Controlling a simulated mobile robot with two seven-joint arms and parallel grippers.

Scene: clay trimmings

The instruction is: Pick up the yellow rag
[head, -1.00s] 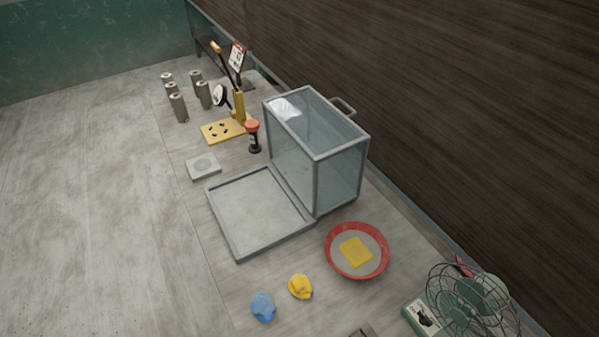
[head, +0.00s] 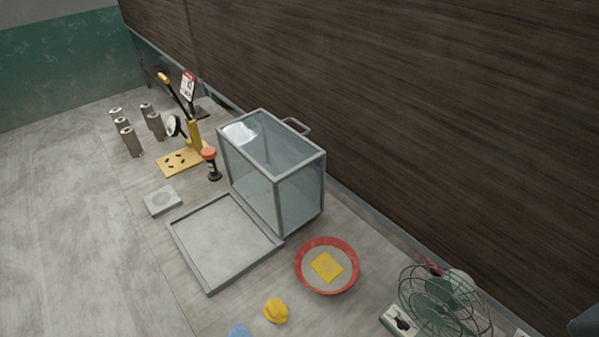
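A crumpled yellow rag (head: 276,311) lies on the table near the bottom of the head view. It is to the lower left of a red-rimmed bowl (head: 300,277) and apart from it. A flat yellow square (head: 327,267), which looks like a sponge or folded cloth, lies inside the bowl. A crumpled blue rag (head: 238,331) is beside the yellow one, cut off by the bottom edge. Neither of my grippers shows in the head view.
A glass box (head: 300,195) with a grey frame stands behind a shallow grey tray (head: 207,290). A green fan (head: 440,305) is at the lower right. A yellow lever press (head: 193,135), an orange-topped bottle (head: 212,165) and several metal cylinders (head: 131,142) stand farther back.

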